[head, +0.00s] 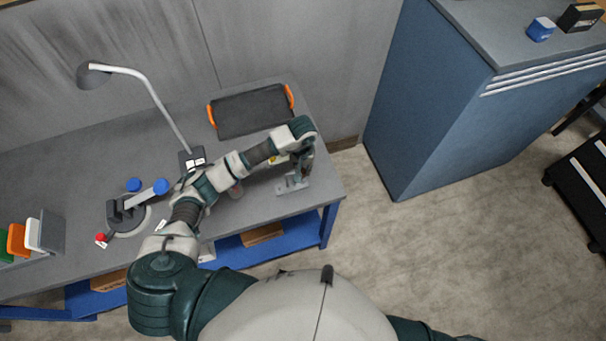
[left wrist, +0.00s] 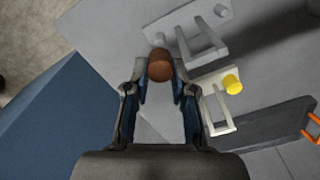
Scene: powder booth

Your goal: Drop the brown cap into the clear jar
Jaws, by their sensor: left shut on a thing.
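My left gripper (head: 303,165) is over the right end of the grey workbench (head: 75,208). In the left wrist view the left gripper (left wrist: 160,75) is shut on the brown cap (left wrist: 159,66), a round brown piece between the fingertips. In the head view the gripper hides the cap. A small clear, reddish thing (head: 236,190) stands on the bench beside my left forearm, partly hidden. It may be the clear jar, but I cannot tell for sure. No jar shows in the left wrist view. My right gripper is out of view.
A grey bracket (head: 291,184) stands below the gripper, near a yellow knob (left wrist: 232,84). A dark tray (head: 252,112) with orange handles lies behind. A lamp (head: 150,90) and a round fixture with blue knobs (head: 128,212) stand left. A blue cabinet (head: 440,100) is right.

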